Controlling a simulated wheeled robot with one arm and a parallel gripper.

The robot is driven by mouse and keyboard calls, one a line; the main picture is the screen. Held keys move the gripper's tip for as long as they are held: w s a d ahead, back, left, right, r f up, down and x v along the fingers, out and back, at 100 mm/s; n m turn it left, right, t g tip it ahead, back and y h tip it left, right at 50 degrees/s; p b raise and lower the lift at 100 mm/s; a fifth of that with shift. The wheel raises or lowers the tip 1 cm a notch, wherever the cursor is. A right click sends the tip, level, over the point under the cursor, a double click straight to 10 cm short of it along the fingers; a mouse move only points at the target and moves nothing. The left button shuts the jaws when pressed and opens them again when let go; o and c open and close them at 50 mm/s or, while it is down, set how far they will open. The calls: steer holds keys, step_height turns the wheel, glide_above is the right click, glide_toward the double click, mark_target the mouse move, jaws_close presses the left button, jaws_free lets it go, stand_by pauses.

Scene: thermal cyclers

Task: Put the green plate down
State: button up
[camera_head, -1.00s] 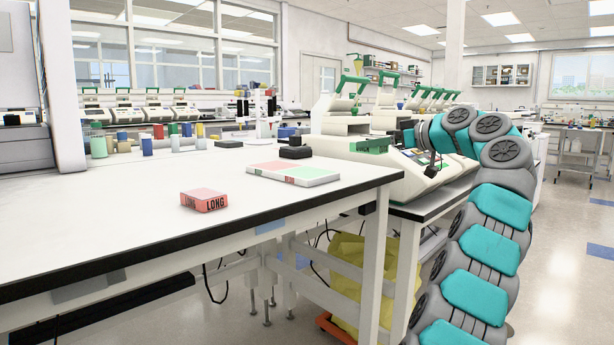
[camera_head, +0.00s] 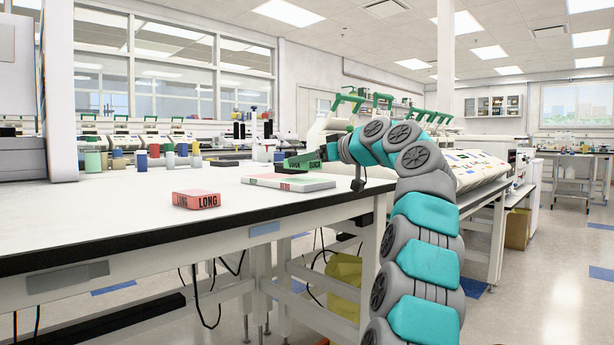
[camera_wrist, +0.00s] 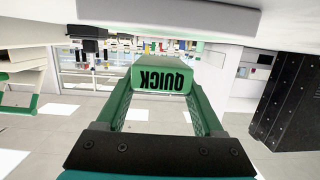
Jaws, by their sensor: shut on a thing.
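The green plate (camera_head: 304,160) is a flat green block with "QUICK" on its side. My gripper (camera_head: 324,154) is shut on it. In the wrist view the plate (camera_wrist: 162,77) sits between the two green fingers, its lettering upside down. In the head view it appears just above the far right part of a flat white pad (camera_head: 312,186) with red and green halves on the bench. A gap seems to show between plate and pad.
A red block marked "LONG" (camera_head: 197,199) lies on the white bench (camera_head: 110,215), left of the pad. Coloured bottles (camera_head: 141,161) stand along the back. Thermal cyclers (camera_head: 482,170) stand on the right. The bench front left is clear.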

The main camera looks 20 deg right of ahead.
steer(key=shift+f+b, duration=0.45)
steer(key=shift+f, duration=0.75)
steer(key=shift+f, duration=0.1)
steer(key=shift+f, duration=0.15)
steer(key=o, duration=1.3)
steer(key=shift+o, duration=0.2)
steer(key=shift+s+r, duration=0.15)
steer(key=shift+r, duration=0.15)
steer(key=v, duration=1.1)
steer(key=shift+s+d, duration=0.2)
steer(key=shift+s, duration=0.1)
